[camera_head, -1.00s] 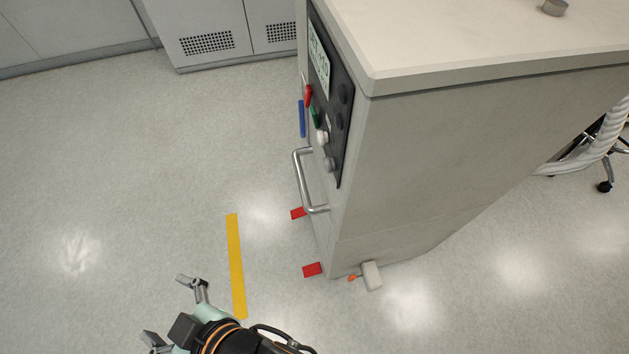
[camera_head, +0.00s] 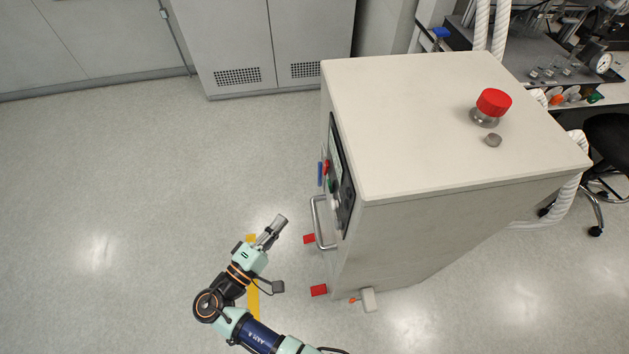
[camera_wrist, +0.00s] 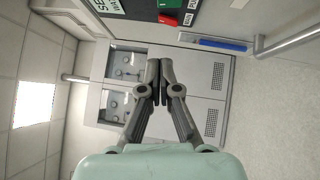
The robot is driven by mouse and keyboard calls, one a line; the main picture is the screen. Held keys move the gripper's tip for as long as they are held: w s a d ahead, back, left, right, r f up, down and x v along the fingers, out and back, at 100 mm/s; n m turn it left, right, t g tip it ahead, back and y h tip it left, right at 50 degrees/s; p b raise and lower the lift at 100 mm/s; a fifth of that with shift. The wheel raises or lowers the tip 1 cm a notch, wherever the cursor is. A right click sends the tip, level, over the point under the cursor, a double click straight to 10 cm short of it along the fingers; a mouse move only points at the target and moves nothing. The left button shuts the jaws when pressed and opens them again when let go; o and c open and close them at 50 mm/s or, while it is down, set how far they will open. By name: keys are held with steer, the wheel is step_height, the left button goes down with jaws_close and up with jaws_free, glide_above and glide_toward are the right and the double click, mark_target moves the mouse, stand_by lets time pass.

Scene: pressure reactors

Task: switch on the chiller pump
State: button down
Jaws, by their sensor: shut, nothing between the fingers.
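The chiller is a tall pale cabinet (camera_head: 440,225) right of my gripper in the head view. Its dark control panel (camera_head: 341,175) is on the left face and seen at a steep angle. A red button (camera_head: 326,167) and a green button (camera_head: 332,186) show on it. In the wrist view the panel's edge is at the top, with a red button (camera_wrist: 167,18) and a green button (camera_wrist: 170,3). My gripper (camera_head: 279,221) is shut and empty, left of the panel and apart from it. In the wrist view its fingertips (camera_wrist: 160,65) meet.
A metal handle (camera_head: 317,222) sticks out below the panel. A red cap (camera_head: 494,102) stands on the cabinet top. Grey cupboards (camera_head: 265,45) stand at the back. The floor left of my arm is clear.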

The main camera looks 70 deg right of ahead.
mark_target(330, 186)
steer(key=s+x, duration=0.3)
steer(key=x, duration=1)
steer(key=shift+a, duration=0.4)
steer(key=shift+w+r, duration=0.15)
